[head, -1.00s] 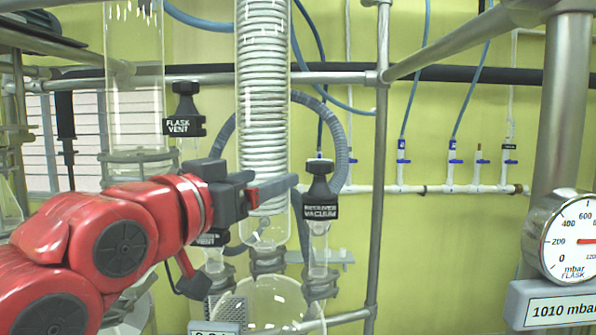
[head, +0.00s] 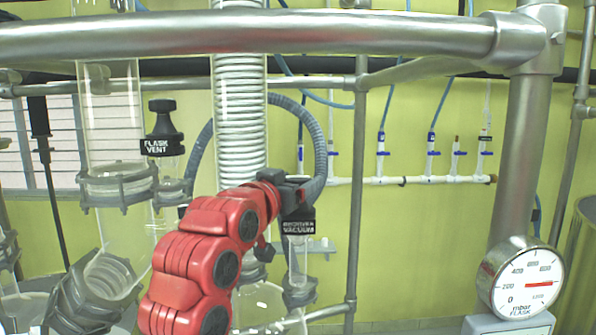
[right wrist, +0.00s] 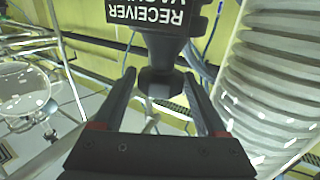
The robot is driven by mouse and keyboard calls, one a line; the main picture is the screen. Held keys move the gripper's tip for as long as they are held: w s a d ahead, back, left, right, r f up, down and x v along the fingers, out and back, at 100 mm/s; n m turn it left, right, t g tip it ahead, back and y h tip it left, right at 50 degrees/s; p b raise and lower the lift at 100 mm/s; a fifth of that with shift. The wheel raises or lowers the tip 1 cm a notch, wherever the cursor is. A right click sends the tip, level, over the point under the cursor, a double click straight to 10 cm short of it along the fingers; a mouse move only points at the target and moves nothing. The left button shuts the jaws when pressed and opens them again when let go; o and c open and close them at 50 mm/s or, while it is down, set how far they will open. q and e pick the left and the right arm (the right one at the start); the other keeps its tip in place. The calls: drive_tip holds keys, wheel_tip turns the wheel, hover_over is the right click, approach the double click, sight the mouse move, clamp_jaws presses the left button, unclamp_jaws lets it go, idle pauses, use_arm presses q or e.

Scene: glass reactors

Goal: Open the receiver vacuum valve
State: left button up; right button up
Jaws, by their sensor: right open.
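The receiver vacuum valve has a black label (head: 299,227) with white lettering, above a clear glass tube (head: 298,260). Its knob is hidden behind my right gripper (head: 300,193) in the head view. In the right wrist view the label (right wrist: 150,14) is upside down, and the black knob (right wrist: 158,82) shows below it. My right gripper (right wrist: 160,82) is open, with one finger on each side of the knob. I cannot tell whether either finger touches it. My left gripper is not in view.
The flask vent valve (head: 162,135) stands to the left. The white coil column (head: 240,120) is close beside my gripper. A steel bar (head: 300,33) crosses the front at the top, and a post (head: 525,140) carries the flask gauge (head: 520,283) at right.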

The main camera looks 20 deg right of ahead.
drive_tip(key=shift+w+d, duration=0.15)
drive_tip(key=shift+w, duration=0.05)
